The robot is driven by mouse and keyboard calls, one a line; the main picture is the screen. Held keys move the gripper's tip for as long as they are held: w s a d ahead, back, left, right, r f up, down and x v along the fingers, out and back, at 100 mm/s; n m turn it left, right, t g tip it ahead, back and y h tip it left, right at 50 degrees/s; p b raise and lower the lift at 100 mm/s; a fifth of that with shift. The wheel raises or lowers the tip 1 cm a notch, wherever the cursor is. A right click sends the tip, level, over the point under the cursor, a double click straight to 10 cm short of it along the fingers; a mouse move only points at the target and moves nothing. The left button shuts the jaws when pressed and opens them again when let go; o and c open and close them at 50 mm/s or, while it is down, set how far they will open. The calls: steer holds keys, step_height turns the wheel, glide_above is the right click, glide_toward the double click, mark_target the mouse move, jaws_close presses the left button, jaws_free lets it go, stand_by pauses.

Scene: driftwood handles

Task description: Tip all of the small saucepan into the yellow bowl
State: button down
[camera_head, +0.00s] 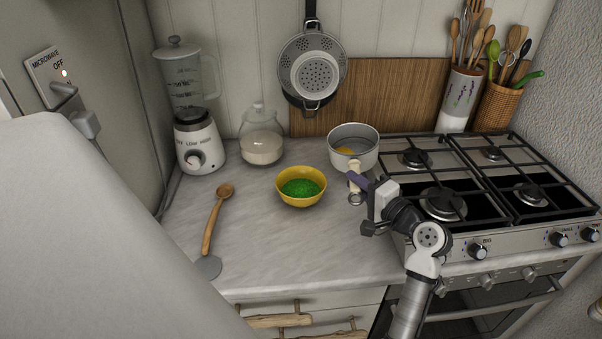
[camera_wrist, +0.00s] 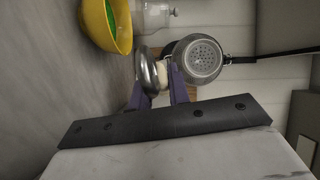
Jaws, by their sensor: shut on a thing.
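The small saucepan (camera_head: 345,162) is grey-white with a pale handle (camera_head: 354,168) that ends in a metal loop. It looks about level, behind and to the right of the yellow bowl, with a little yellow-orange content (camera_head: 346,150) inside. I cannot tell whether its base touches the counter. My gripper (camera_head: 357,182) is shut on the handle; in the wrist view its purple fingers stand on either side of the handle (camera_wrist: 161,73). The yellow bowl (camera_head: 301,201) stands upright on the counter with green content (camera_head: 300,187) in it; it also shows in the wrist view (camera_wrist: 101,28).
The stove (camera_head: 480,232) stands right of the saucepan. A glass jar (camera_head: 262,145) and a blender (camera_head: 199,146) stand at the back left. A wooden spoon (camera_head: 213,220) lies left of the bowl. A colander (camera_head: 312,72) hangs on the wall. The front counter is clear.

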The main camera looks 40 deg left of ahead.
mark_target(352, 192)
steer(key=shift+s+a+n+h, duration=0.2)
steer(key=shift+s+a+n, duration=0.1)
steer(key=shift+s+n, duration=0.55)
steer(key=shift+s+a+n+h, duration=0.25)
steer(key=shift+s+n, duration=0.35)
steer(key=shift+n, duration=0.45)
steer(key=shift+s+a+n, duration=0.2)
steer(key=shift+s+n, duration=0.35)
steer(key=shift+n, duration=0.15)
steer(key=shift+s+a+n+t, duration=0.1)
steer(key=shift+n+t, duration=0.2)
steer(key=shift+n, duration=0.4)
steer(key=shift+n+h, duration=0.45)
steer(key=shift+n, duration=0.65)
steer(key=shift+w+r+n+t+b, duration=0.1)
steer(key=shift+w+n+t+b, duration=0.1)
steer(key=shift+n+b, duration=0.35)
steer(key=shift+w+n+t+b, duration=0.1)
steer(key=shift+n+t+b, duration=0.1)
steer(key=shift+n+b, duration=0.35)
stand_by(0.8)
steer(key=shift+s+a+n+t+h+b, duration=0.15)
steer(key=shift+s+n+t+h+b, duration=0.15)
steer(key=shift+s+n+b, duration=0.4)
stand_by(0.8)
steer(key=shift+b, duration=0.3)
